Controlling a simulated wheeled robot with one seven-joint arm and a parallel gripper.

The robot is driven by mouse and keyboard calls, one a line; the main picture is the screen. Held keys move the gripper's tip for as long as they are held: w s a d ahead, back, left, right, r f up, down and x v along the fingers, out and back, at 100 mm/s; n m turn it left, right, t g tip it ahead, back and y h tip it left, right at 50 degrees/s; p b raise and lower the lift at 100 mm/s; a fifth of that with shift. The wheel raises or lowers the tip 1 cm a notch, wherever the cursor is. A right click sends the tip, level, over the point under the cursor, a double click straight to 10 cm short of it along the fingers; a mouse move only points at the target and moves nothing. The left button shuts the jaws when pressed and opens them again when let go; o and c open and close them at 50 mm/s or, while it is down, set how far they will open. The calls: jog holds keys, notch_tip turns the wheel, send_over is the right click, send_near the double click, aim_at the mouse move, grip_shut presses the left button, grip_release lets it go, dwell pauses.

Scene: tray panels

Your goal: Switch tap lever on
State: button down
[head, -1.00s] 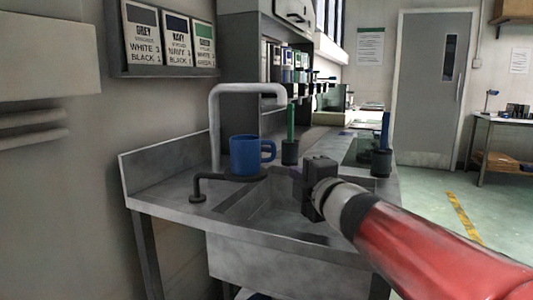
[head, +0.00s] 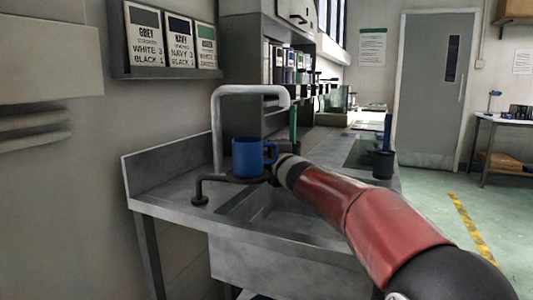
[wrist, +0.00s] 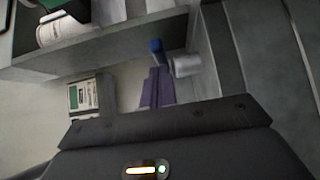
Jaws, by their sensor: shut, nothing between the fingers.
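The tap has a pale grey arched spout (head: 217,130) over the sink (head: 250,205). A dark lever (head: 199,190) stands at the sink's left front edge, its bent arm reaching right toward the mug's base. A blue mug (head: 246,158) stands upright under the spout, on a dark round base. My gripper (head: 275,168) is at the right of the mug, close to its handle; whether they touch I cannot tell. Its fingertips are mostly hidden in the head view. The lever is not clearly identifiable there.
A dark cup holding a green stick (head: 293,125) stands behind my gripper. Another dark cup (head: 383,165) with a blue stick is farther right. A card rack (head: 165,40) hangs on the left wall. The sink basin's front is clear.

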jog(key=shift+w+a, duration=0.15)
jog(key=shift+w, duration=0.25)
